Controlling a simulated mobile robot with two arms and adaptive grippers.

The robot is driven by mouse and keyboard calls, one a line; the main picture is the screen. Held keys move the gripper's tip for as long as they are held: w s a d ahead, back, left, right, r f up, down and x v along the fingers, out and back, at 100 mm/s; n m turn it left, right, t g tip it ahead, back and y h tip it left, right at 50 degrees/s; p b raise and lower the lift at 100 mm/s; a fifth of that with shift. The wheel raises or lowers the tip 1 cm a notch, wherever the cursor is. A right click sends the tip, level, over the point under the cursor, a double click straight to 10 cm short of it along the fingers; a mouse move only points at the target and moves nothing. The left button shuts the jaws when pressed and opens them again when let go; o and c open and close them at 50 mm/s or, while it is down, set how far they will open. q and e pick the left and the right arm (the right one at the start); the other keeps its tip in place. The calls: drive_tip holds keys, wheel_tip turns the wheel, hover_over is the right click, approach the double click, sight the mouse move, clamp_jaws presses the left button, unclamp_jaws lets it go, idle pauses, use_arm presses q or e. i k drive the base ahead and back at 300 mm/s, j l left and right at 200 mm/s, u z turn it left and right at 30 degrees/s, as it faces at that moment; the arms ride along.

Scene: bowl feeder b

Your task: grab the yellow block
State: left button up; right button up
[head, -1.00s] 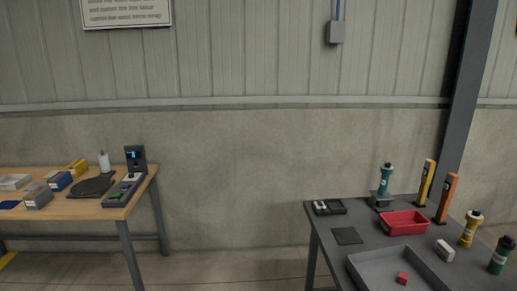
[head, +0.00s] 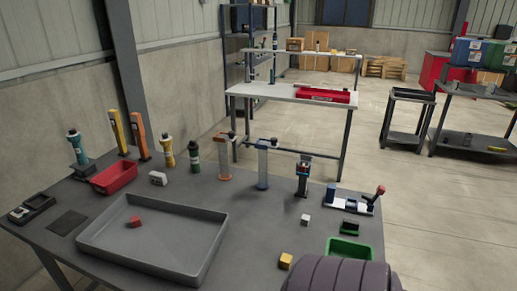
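The small yellow block (head: 286,261) lies on the dark grey table (head: 262,215), near its front edge at the lower middle of the head view. It stands just left of a dark, ribbed, rounded shape at the bottom edge; I cannot tell what that shape is. Nothing holds the block. Neither of my grippers shows in the head view.
A large grey tray (head: 190,268) with a red block (head: 136,222) is left of the yellow block. A green bin (head: 345,250), partly hidden, and a white block (head: 306,220) are nearby. Several upright tools line the back edge. A red bin (head: 114,177) stands far left.

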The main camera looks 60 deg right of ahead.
sight(286, 260)
drive_tip(key=z, duration=2.25)
drive_tip(key=j+z, duration=0.25)
drive_tip(key=j, duration=0.5)
drive_tip(key=j+z, duration=0.3)
drive_tip(key=j, duration=0.5)
drive_tip(key=i, duration=0.05)
